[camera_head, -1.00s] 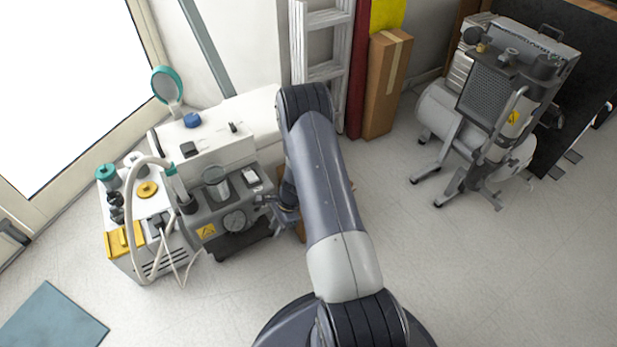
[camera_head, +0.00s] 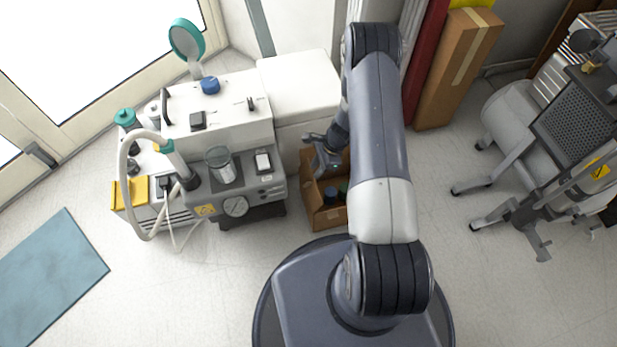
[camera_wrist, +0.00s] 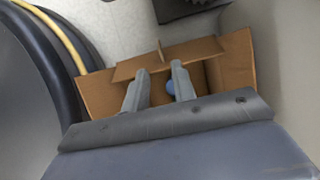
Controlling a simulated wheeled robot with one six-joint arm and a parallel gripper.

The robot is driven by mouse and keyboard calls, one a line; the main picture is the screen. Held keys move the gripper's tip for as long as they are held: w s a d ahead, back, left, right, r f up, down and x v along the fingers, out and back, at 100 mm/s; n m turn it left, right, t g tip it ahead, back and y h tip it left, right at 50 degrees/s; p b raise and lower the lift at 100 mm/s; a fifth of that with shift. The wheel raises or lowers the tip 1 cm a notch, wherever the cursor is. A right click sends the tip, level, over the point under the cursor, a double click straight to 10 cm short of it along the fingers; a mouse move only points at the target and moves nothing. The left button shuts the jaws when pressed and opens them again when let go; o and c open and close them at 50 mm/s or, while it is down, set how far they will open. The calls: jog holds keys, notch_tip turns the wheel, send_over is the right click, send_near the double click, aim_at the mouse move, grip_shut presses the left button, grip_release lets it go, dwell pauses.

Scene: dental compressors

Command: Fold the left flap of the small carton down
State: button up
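The small carton (camera_head: 327,218) is an open brown box on the floor, right of the dental unit. Blue and dark items show inside it, and my arm hides its right side. A raised flap (camera_head: 307,163) shows at its left in the head view. In the wrist view, brown cardboard flaps spread left (camera_wrist: 98,96), right (camera_wrist: 238,62) and across the far side (camera_wrist: 168,56). My gripper (camera_wrist: 158,70) is over the carton, its two fingers apart with cardboard showing between them. Whether a finger touches a flap I cannot tell. The gripper also shows in the head view (camera_head: 322,150).
The grey-white dental unit (camera_head: 225,125) with hose and gauge stands close left of the carton. A tall closed carton (camera_head: 455,70) leans at the back. A wheeled compressor (camera_head: 540,130) stands at right.

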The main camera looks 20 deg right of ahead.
aim_at(307, 183)
jog(key=b+x, duration=0.2)
jog(key=x, duration=0.7)
jog(key=shift+f, duration=0.1)
jog(key=shift+c, duration=0.2)
grip_shut()
